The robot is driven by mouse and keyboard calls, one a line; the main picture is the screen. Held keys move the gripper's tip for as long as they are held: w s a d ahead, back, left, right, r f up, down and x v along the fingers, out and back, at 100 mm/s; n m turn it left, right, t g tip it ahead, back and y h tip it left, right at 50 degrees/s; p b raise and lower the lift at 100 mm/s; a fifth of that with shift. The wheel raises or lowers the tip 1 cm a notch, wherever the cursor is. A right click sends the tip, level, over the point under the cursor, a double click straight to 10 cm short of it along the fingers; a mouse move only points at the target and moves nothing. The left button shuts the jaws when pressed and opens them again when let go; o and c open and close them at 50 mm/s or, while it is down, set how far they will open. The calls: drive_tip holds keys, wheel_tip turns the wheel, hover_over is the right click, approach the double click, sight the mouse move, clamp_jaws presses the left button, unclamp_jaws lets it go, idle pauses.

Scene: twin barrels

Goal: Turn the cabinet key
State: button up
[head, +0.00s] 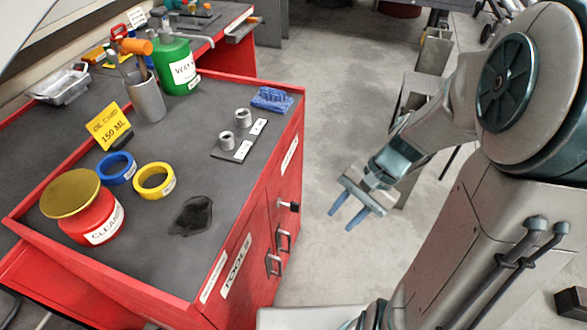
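The red cabinet (208,302) has a dark grey top and a front face turned toward the right. A small silver-and-black piece (289,206) sticks out of the front near its upper part; it looks like the key or lock, but it is too small to tell its turn. Two metal barrels, a far one (243,116) and a near one (227,140), stand on a dark plate with white labels on the top. My gripper (345,219) is open and empty, in the air to the right of the front, apart from it. Its two blue fingers point down and left.
Metal handles (274,265) project from the front below the small piece. On the top are a blue tape roll (117,169), a yellow tape roll (154,181), a red tin (88,213), a green bottle (177,66) and a blue cloth (272,99). The floor (330,120) right of the cabinet is open.

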drive_tip(key=w+f+m+t+y+b, duration=0.1)
drive_tip(key=w+f+m+y+b, duration=0.2)
drive_tip(key=f, duration=0.4)
drive_tip(key=w+f+m+y+b, duration=0.2)
drive_tip(key=f+m+y+b, duration=0.15)
drive_tip(key=f+b, duration=0.2)
drive_tip(key=m+t+y+b, duration=0.5)
drive_tip(key=m+t, duration=0.2)
drive_tip(key=m, duration=0.1)
approach(295, 212)
drive_tip(key=s+d+r, duration=0.1)
drive_tip(key=d+r, duration=0.2)
drive_tip(key=shift+w+f+b+x, duration=0.15)
drive_tip(key=shift+b+x, duration=0.9)
drive_tip(key=shift+x, duration=2.3)
drive_tip(key=shift+w+f+b+x, duration=0.1)
drive_tip(key=shift+b+x, duration=0.9)
drive_tip(key=shift+x, duration=2.3)
drive_tip(key=shift+c, duration=0.3)
drive_tip(key=shift+d, duration=0.1)
clamp_jaws()
